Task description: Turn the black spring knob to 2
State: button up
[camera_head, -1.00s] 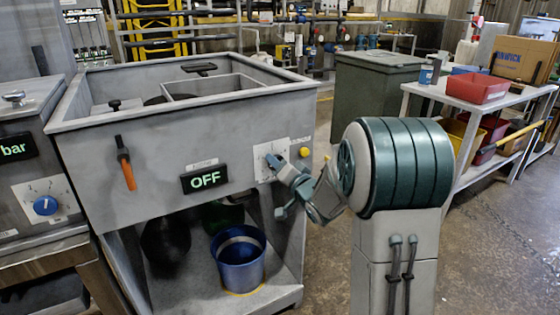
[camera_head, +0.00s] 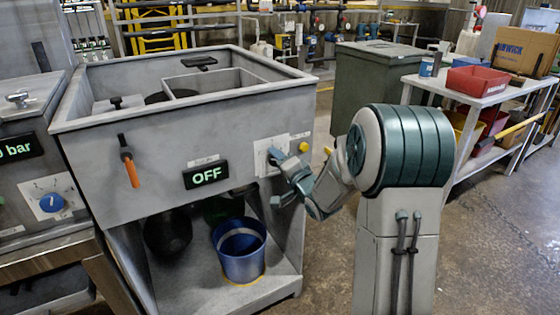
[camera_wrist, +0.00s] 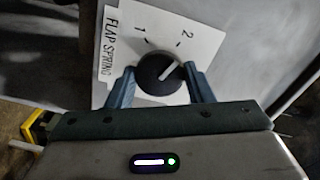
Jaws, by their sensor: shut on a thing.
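The black spring knob (camera_wrist: 158,73) sits on a white dial plate (camera_wrist: 150,30) marked "FLAP SPRING", with a 1 and a 2. In the wrist view its white pointer line slants up and right, towards the 2 mark. The fingers of my gripper (camera_wrist: 160,72) are shut on the knob, one on each side. In the head view my gripper (camera_head: 276,158) is at the white plate (camera_head: 262,160) on the front of the grey compactor (camera_head: 110,170) and hides the knob.
A display (camera_head: 205,174) reading OFF is left of the plate, and a yellow button (camera_head: 304,146) is to its right. An orange-handled lever (camera_head: 130,170) hangs further left. A blue bucket (camera_head: 240,262) stands below on the shelf. Open floor lies right of the compactor.

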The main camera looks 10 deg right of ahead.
jog(key=o, duration=1)
jog(key=p+v, duration=0.1)
jog(key=v, duration=1.3)
jog(key=shift+w+r, duration=0.1)
